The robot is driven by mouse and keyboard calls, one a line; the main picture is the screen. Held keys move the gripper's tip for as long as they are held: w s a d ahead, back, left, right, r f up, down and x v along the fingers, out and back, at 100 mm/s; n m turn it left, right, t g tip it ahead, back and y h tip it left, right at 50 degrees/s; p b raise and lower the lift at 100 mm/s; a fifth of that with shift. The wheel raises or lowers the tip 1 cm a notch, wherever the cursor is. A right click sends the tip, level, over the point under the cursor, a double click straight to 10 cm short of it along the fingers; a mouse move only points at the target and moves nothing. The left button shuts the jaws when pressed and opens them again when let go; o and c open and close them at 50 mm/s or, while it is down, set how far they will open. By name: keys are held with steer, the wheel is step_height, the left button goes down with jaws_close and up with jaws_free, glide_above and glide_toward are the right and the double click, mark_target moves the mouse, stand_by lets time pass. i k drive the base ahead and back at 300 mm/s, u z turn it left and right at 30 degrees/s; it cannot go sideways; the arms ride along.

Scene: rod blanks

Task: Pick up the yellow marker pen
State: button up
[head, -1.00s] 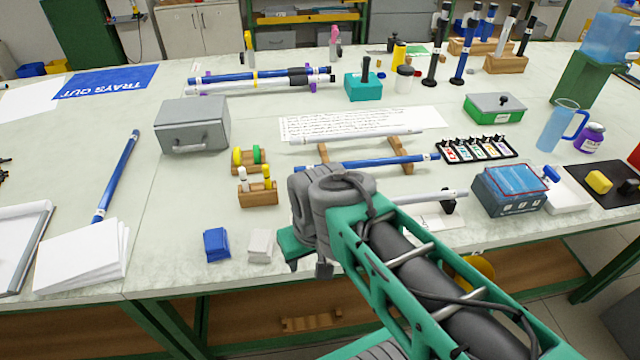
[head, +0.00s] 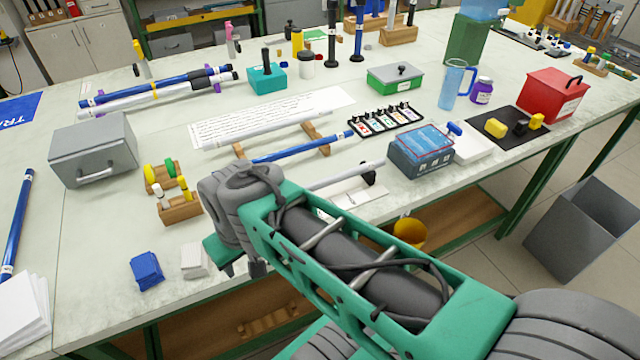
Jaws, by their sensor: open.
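A small wooden block (head: 180,210) stands on the table just left of my wrist in the head view. A slim yellow piece (head: 184,187), which looks like the yellow marker pen, stands upright in it, with a white piece (head: 155,193) beside it. The yellow piece is small, and I cannot be sure of its shape. My gripper (head: 243,268) hangs over the table's front edge area, to the right of and nearer than the block. It is open, appears empty and is apart from the block. My wrist hides most of it.
A blue block (head: 147,271) and a white block (head: 194,260) lie near the front edge. A holder with green and yellow discs (head: 160,178) stands behind the wooden block. A grey box (head: 93,150) is at left; a blue rod (head: 300,147) lies behind my wrist.

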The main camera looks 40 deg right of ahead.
mark_target(184, 187)
steer(key=k, duration=1.15)
steer(key=u, duration=0.85)
steer(key=i, duration=1.3)
steer(key=z, duration=0.2)
